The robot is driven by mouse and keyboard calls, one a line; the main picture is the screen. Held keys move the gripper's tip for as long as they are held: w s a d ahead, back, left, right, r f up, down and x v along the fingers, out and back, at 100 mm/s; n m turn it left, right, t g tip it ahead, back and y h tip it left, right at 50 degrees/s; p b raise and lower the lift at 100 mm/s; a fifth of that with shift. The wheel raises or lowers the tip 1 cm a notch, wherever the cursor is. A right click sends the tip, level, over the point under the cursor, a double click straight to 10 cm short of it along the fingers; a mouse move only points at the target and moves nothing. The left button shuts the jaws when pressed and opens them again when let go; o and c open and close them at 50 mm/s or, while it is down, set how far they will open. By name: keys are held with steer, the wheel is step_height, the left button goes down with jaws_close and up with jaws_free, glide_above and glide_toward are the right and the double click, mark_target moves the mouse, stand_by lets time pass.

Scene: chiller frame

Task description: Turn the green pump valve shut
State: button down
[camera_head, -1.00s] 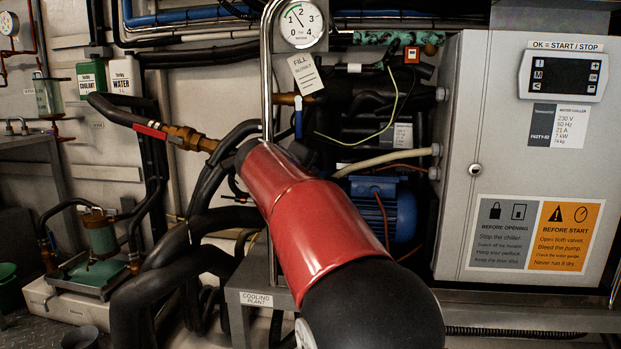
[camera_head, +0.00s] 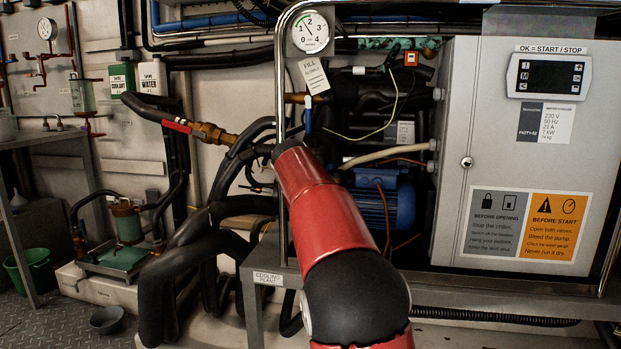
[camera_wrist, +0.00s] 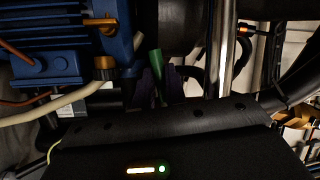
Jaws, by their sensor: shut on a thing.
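The green valve handle (camera_wrist: 156,62) shows in the wrist view, just above the middle, as a short green lever. My gripper (camera_wrist: 161,86) has its dark fingers close on both sides of this lever and is shut on it. The lever's lower end is hidden between the fingers, and the valve body is hard to make out in the shadow. In the head view my red and black arm reaches toward the pipes and covers both my gripper and the green handle.
A chrome post (camera_head: 283,140) stands close beside my arm. A blue motor (camera_head: 384,205), black hoses (camera_head: 165,270) and a pale cable (camera_head: 385,153) crowd the area. The grey control cabinet (camera_head: 470,110) stands right. A blue handle (camera_head: 308,118) hangs below the gauge (camera_head: 310,32).

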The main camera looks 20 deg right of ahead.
steer(key=shift+w+a+f+m+t+y+b, duration=0.25)
steer(key=shift+a+m+y+b, duration=0.2)
steer(key=shift+m, duration=0.25)
steer(key=shift+r, duration=0.1)
steer(key=c, duration=1.4)
jaws_free()
steer(key=shift+c, duration=0.2)
steer(key=shift+r, duration=0.1)
